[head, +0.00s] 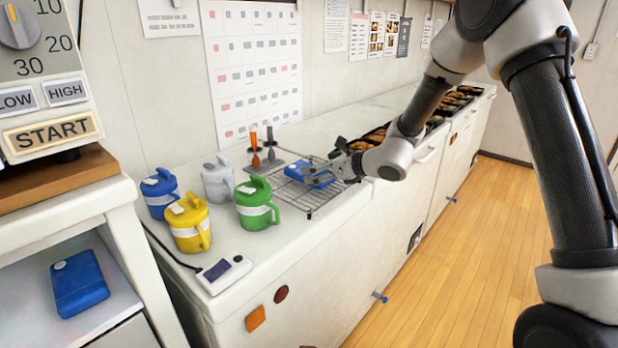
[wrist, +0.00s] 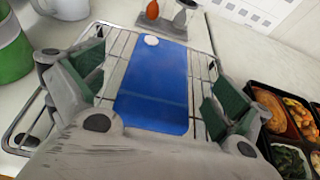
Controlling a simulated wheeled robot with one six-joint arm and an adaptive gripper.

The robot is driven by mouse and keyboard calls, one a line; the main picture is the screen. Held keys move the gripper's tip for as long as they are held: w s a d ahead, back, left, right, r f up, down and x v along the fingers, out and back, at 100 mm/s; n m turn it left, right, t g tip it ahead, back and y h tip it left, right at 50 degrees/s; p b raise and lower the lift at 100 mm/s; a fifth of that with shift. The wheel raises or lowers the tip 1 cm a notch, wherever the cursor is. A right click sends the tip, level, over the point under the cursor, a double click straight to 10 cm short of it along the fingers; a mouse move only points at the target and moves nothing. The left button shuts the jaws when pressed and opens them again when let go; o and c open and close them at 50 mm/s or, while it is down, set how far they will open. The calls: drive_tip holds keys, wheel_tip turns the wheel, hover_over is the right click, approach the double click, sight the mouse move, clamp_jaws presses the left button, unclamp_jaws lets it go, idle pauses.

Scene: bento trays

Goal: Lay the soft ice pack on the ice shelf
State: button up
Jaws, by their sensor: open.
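A blue ice pack (head: 308,173) with a white cap lies on the wire rack (head: 312,208) on the white counter. It also shows in the wrist view (wrist: 155,85). My gripper (head: 336,165) is open at the rack. In the wrist view, its green-padded fingers (wrist: 155,100) stand on either side of this pack, with gaps between pads and pack. A second blue pack (head: 80,283) lies on the low white shelf (head: 115,298) at the left. I cannot tell by sight which pack is the soft one.
Blue, white, yellow and green jugs (head: 258,205) stand left of the rack. A holder with orange and dark tools (head: 262,160) stands behind it. Filled bento trays (wrist: 290,125) are close to the right. A white device (head: 224,272) lies at the counter's near end.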

sight(293, 171)
drive_tip(key=x, duration=0.5)
drive_tip(key=shift+w+a, duration=0.3)
drive_tip(key=shift+w, duration=0.05)
drive_tip(key=shift+s, duration=0.1)
drive_tip(key=c, duration=1.4)
